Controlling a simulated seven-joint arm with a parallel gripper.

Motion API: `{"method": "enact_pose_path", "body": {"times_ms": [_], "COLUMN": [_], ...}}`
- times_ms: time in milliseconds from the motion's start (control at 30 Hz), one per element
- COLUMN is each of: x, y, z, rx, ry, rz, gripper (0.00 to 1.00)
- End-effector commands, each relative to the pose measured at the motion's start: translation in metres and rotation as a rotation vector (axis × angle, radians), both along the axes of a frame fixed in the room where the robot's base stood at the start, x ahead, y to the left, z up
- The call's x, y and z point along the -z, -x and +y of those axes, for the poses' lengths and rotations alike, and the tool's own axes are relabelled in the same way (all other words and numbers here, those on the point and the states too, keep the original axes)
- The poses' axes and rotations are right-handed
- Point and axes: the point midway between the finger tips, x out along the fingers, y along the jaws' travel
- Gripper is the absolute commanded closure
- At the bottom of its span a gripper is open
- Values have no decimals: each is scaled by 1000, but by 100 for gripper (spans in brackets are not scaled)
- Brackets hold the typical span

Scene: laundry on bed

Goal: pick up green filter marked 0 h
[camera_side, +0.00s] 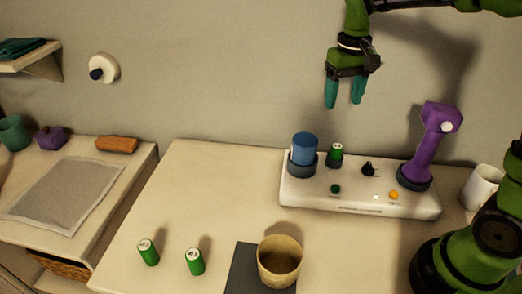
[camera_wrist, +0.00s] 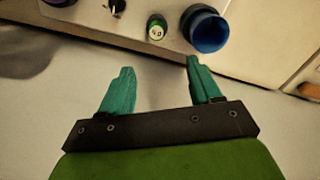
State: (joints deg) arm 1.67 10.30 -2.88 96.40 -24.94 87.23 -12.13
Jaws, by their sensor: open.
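A green filter (camera_side: 335,158) with a pale top stands upright in a dark socket on the white base unit. It also shows in the wrist view (camera_wrist: 156,28), where its pale label is too small to read surely. My gripper (camera_side: 345,106) is open and empty, high above the back of the base unit. Its teal fingers (camera_wrist: 160,72) also show in the wrist view, apart from everything.
A blue cylinder (camera_side: 305,149) stands left of the socketed filter on the base unit (camera_side: 360,203); a black knob (camera_side: 368,169) and purple handheld device (camera_side: 430,150) stand right. A tan cup (camera_side: 279,265) and dark mat (camera_side: 243,268) lie in front. The table's left middle is clear.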

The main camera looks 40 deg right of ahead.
Motion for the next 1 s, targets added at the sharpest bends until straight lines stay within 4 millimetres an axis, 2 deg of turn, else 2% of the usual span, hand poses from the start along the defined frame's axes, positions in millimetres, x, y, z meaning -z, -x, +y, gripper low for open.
{"method": "enact_pose_path", "body": {"times_ms": [100,333,433,667,900,1000], "x": [28,76,89,104,139,147], "y": [1,2,1,3,10,10], "z": [0,1,0,0,-2,-2], "rx": [0,1,0,1,0,0], "ry": [-1,-2,-2,-3,-2,-3], "rz": [6,4,2,1,2,1], "gripper": [37,37,37,37,37,37]}}
